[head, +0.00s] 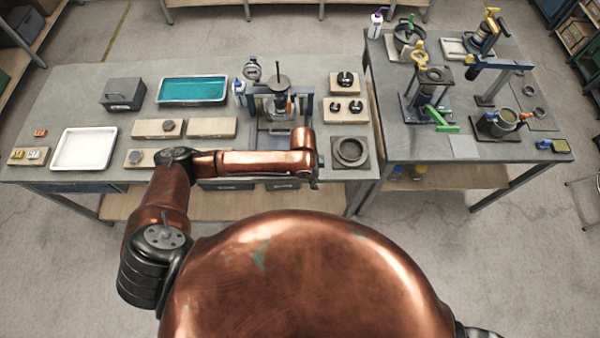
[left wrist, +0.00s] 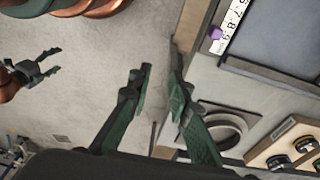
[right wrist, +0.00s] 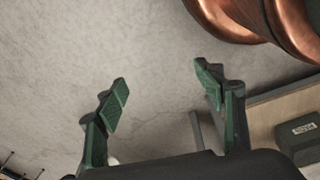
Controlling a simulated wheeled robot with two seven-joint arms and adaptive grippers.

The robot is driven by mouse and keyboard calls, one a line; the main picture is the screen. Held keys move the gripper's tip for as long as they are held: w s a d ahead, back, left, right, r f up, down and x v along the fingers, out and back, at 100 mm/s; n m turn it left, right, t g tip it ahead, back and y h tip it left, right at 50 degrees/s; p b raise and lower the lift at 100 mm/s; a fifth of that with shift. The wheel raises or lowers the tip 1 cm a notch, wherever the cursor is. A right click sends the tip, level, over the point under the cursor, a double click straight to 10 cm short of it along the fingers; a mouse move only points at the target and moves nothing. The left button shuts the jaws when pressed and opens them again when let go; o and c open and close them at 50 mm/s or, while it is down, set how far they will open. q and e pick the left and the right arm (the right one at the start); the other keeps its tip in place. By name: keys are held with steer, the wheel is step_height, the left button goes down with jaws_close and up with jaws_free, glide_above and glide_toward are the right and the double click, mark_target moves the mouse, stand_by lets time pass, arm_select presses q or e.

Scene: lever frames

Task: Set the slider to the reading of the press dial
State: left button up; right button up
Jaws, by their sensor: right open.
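The press (head: 278,105) stands on the left bench. A round white dial (head: 252,70) stands at its back left, too small to read. In the left wrist view, a small purple slider (left wrist: 215,32) sits at the edge of a white number scale (left wrist: 235,22), beside the 8 and 9. In the head view my arm hides that area. My left gripper (left wrist: 160,72) is partly open and empty, apart from the slider, which is up and to the right. My right gripper (right wrist: 162,78) is wide open and empty over the floor; it also shows in the left wrist view (left wrist: 55,62).
A grey square block with a round ring (head: 350,151) is right of the press; black knobs on wooden boards (head: 343,92) stand behind it. A white tray (head: 84,149) and a teal tray (head: 192,90) lie left. A second bench (head: 470,145) with other devices is right.

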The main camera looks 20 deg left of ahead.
arm_select(q)
steer(key=w+a, duration=0.1)
steer(key=a, duration=0.1)
steer(key=w+a+y, duration=0.1)
steer(key=w+a, duration=0.1)
steer(key=w+a+r+y, duration=0.1)
steer(key=a, duration=0.1)
steer(key=shift+w+a, duration=0.25)
steer(key=shift+a, duration=0.1)
steer(key=shift+a+f, duration=0.1)
steer(key=shift+f, duration=0.25)
step_height(320, 180, down, 7)
steer(key=shift+p, duration=0.45)
arm_select(e)
steer(key=s+f, duration=0.2)
steer(key=s, duration=0.5)
steer(key=shift+d+f, duration=0.2)
steer(key=shift+f, duration=0.1)
steer(key=shift+s, duration=0.1)
arm_select(q)
jaws_close()
